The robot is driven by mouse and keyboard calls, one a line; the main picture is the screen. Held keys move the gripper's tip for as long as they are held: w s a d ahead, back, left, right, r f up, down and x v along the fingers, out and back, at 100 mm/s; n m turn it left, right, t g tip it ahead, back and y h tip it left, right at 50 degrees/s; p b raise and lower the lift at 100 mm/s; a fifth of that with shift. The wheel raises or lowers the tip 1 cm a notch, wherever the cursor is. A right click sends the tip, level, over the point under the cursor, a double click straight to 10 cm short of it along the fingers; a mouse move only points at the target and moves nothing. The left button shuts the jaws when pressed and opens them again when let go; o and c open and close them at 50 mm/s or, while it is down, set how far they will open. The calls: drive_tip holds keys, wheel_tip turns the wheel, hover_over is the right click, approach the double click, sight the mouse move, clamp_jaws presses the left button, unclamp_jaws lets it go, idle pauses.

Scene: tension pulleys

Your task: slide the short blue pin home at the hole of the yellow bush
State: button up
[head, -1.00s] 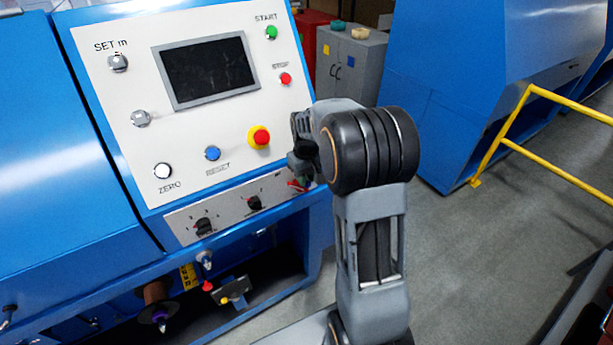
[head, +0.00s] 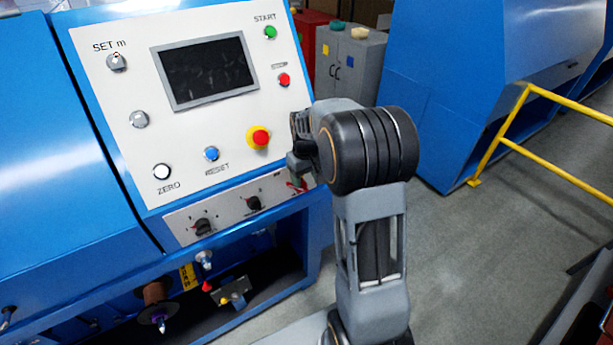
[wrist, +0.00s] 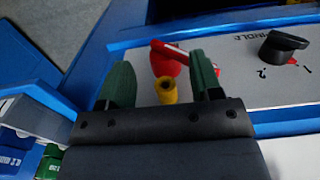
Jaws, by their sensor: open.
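A yellow bush (wrist: 167,90) with a dark hole in its near end shows in the wrist view, between the fingers and apart from both. A yellow part (head: 224,300) on a bracket low on the machine shows in the head view; I cannot tell if it is the same bush. My gripper (wrist: 160,64) is open, its two green fingers on either side of the bush, with nothing held between them. In the head view my gripper (head: 298,160) is mostly hidden behind my arm, beside the right edge of the panel. I cannot make out the short blue pin in either view.
A red part (wrist: 165,64) sits just behind the bush, and a red lever (wrist: 185,50) crosses close to the right finger. A black knob (wrist: 285,46) stands out from the panel to the right. The yellow railing (head: 530,115) is far right, with open floor before it.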

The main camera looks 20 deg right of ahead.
wheel_tip(320, 180, up, 9)
drive_tip(key=p, duration=0.6)
idle(0.3)
idle(0.7)
drive_tip(key=s+a+r+m+t, duration=0.1)
drive_tip(key=s+a, duration=0.3)
drive_tip(key=s, duration=0.5)
drive_tip(key=s+a+r+t, duration=0.3)
drive_tip(key=s+a+r, duration=0.1)
drive_tip(key=s, duration=0.5)
drive_tip(key=shift+s+a+r+m+b, duration=0.3)
drive_tip(key=shift+s+m+b, duration=0.1)
drive_tip(key=shift+b, duration=0.05)
drive_tip(key=shift+s+a+r+t, duration=0.1)
drive_tip(key=shift+a+r+t, duration=0.1)
drive_tip(key=shift+r, duration=0.15)
drive_tip(key=shift+s+a+r+t, duration=0.1)
drive_tip(key=shift+r+t, duration=0.1)
drive_tip(key=shift+r, duration=0.1)
drive_tip(key=shift+c, duration=1.3)
